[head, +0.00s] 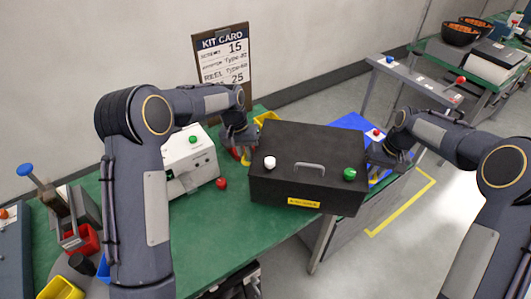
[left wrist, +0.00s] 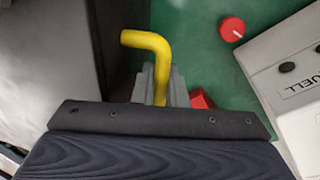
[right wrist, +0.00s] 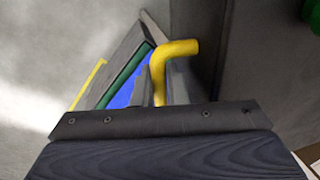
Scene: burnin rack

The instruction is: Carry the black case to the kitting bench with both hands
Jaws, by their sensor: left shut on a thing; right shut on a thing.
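The black case (head: 305,165) is held over the right end of a green-topped bench, its front edge reaching past the bench's front edge. It has a grey top handle, a white knob, a green knob and a yellow label. My left gripper (head: 245,140) is shut at the case's left side, on a yellow side handle (left wrist: 150,50) seen in the left wrist view. My right gripper (head: 385,155) is shut at the right side, on another yellow handle (right wrist: 178,50) seen in the right wrist view. The fingertips are partly hidden. I cannot tell whether the case touches the bench.
A white machine (head: 190,160) and a red knob (head: 221,183) stand left of the case on the green bench top (head: 245,228). A kit card board (head: 224,70) leans at the wall. A blue surface (head: 350,122) lies behind the case. Another green bench (head: 440,50) stands far right, with bowls.

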